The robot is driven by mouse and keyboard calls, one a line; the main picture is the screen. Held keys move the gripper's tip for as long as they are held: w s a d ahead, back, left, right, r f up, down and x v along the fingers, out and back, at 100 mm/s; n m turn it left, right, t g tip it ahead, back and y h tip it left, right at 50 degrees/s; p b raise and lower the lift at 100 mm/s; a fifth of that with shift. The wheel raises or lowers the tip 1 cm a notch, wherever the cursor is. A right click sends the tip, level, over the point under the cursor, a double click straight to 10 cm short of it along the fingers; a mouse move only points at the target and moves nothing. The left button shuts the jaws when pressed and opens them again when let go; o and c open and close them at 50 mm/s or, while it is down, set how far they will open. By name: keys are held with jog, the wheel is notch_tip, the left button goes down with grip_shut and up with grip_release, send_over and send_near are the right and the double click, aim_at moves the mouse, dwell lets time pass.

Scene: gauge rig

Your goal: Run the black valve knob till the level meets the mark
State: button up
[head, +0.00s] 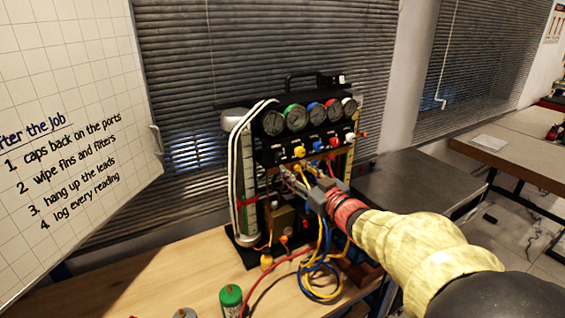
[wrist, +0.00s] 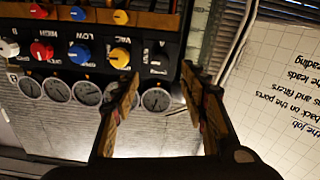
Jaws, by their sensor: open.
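The gauge rig (head: 310,135) stands on the wooden bench with a row of dials and a row of coloured knobs. The black valve knob (wrist: 158,58) is at the end of the knob row, beside the yellow knob, in the upside-down wrist view. My gripper (wrist: 161,76) is open, its fingers spread on either side of the line to the black knob; contact is not visible. In the head view my gripper (head: 298,178) is in front of the panel's lower part. A clear upright tube (head: 249,185) with a red band stands at the rig's left; its liquid level is too small to read.
Yellow, blue and red hoses (head: 318,275) hang and coil below the panel. A green canister (head: 231,298) stands at the bench's front. A whiteboard (head: 65,130) is at the left. The yellow knob (wrist: 120,56) is close beside one finger. Bare bench (head: 165,270) shows at the left.

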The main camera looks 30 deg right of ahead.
aim_at(282, 158)
jog(key=w+b, duration=0.1)
jog(key=w, duration=0.6)
jog(key=shift+w+a+b, duration=0.15)
jog(key=shift+w+b, duration=0.15)
jog(key=shift+b, duration=0.05)
jog(key=c, duration=1.1)
grip_shut()
